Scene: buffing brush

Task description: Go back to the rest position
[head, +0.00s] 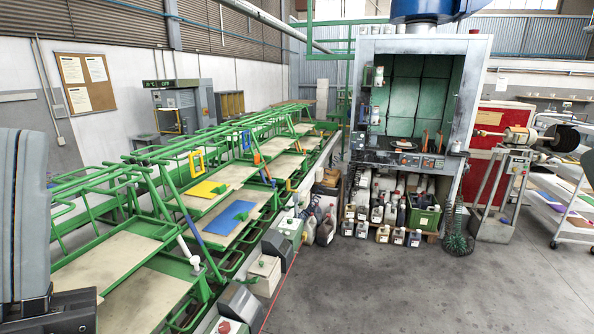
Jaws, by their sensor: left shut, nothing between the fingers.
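My left arm comes in at the left edge, with a large grey link. At its lower end the dark left gripper (78,310) shows in the bottom left corner, partly cut off by the frame. It is shut with nothing held, and it is in front of the nearest pale boards of the green rack line. My right gripper is not in view. A buffing machine (517,137) with a dark round brush wheel (564,138) stands at the far right, well away from my left gripper.
A green-framed line (110,262) with boards runs along the left. A grey booth (470,90) stands at the back, with several jugs (362,212) below it. The grey floor (400,290) in front is clear.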

